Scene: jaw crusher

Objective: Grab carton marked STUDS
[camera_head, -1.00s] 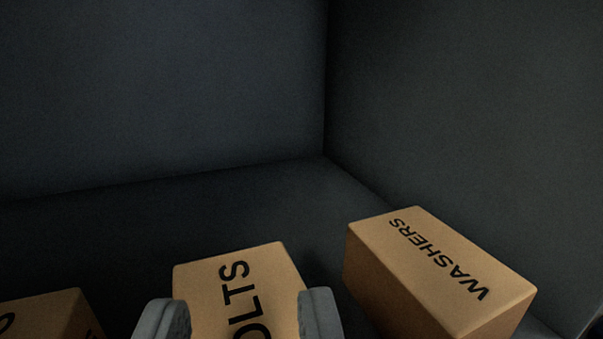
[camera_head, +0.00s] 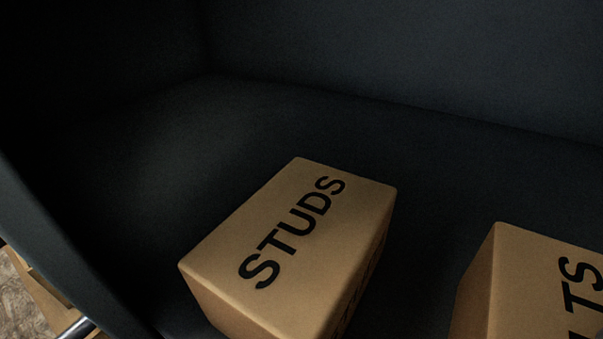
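The carton marked STUDS (camera_head: 312,255) is a brown box lying in the lower middle of the view. Its lettered top faces up and its long side runs from lower left to upper right. It sits on the dark floor of a bin-like recess, apart from the carton on its right. My gripper does not show in the current view, so I cannot see its fingers.
Another carton (camera_head: 535,290), with the letters "LTS" showing, stands at the lower right, cut off by the frame. Dark walls (camera_head: 400,50) rise behind. A dark side wall edge (camera_head: 50,240) stands at left, with light brown items beyond it. Dark floor separates the cartons.

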